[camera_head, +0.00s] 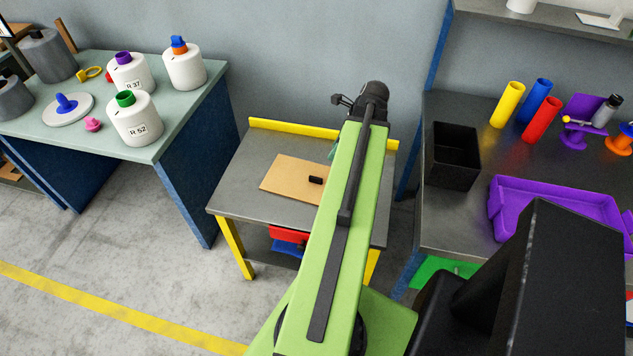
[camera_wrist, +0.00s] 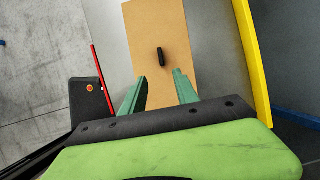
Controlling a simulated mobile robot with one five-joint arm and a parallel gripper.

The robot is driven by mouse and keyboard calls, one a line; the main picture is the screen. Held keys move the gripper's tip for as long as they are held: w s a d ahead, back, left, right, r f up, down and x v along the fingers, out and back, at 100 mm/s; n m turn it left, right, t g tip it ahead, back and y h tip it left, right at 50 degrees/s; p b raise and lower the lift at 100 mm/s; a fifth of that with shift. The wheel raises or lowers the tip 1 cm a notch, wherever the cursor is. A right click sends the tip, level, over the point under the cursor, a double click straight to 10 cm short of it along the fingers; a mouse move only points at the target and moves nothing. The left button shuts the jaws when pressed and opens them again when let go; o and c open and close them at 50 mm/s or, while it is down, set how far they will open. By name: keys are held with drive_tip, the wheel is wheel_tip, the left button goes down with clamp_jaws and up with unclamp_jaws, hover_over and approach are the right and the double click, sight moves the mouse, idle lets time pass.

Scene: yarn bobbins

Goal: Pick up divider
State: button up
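The divider appears to be the flat tan board (camera_head: 285,179) with a small black handle (camera_head: 316,180). It lies on the grey top of the small yellow-framed table, and my arm hides its right part in the head view. In the wrist view the tan board (camera_wrist: 150,22) runs up the picture, with the black handle (camera_wrist: 161,57) upright near its middle. My gripper (camera_wrist: 160,76) is open, with its two green fingers apart and nothing between them. The handle shows just beyond the gap between the fingertips. In the head view my gripper is mostly hidden behind my arm.
A yellow rail (camera_head: 292,128) runs along the small table's back edge. A right bench (camera_head: 460,210) holds a black bin (camera_head: 455,155), a purple tray (camera_head: 545,205) and coloured tubes. Bare table top surrounds the board.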

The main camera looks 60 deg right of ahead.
drive_tip(key=b, duration=1.2)
hover_over(316, 178)
drive_tip(key=s+d, duration=0.1)
drive_tip(key=s, duration=0.2)
drive_tip(key=f, duration=1.1)
drive_tip(key=shift+w+f, duration=0.3)
drive_tip(key=shift+w, duration=0.05)
drive_tip(key=b+x, duration=0.4)
drive_tip(key=x, duration=0.1)
drive_tip(key=shift+w+a, duration=0.1)
drive_tip(key=shift+a, duration=0.05)
drive_tip(key=shift+c, duration=0.3)
clamp_jaws()
